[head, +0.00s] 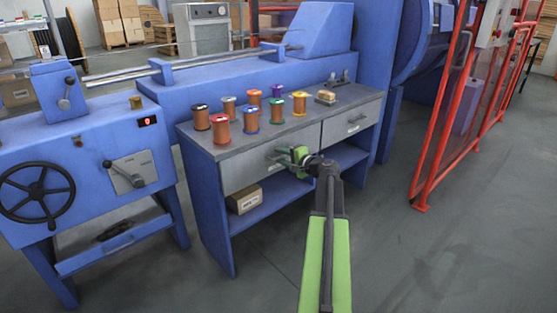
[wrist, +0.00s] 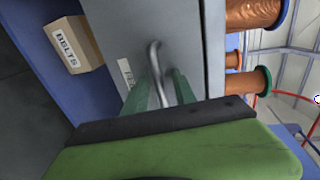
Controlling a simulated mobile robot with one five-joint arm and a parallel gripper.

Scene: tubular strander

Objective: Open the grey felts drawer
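A grey bench drawer (head: 240,175) sits at the left under the worktop, its front looking flush with the bench. Its front fills the middle of the wrist view (wrist: 190,45). It has a curved metal bar handle (wrist: 154,55) and a small white label (wrist: 127,72) too unclear to read. My gripper (head: 300,155) is at this handle. In the wrist view its green fingers (wrist: 162,88) stand on either side of the bar, with a gap showing. A second grey drawer (head: 340,130) with its own handle is to the right, also shut.
Several coloured wire spools (head: 250,118) stand on the worktop above the drawer. A box marked BELTS (head: 244,199) lies on the shelf below. A red guard frame (head: 440,120) stands at the right. The floor in front is clear.

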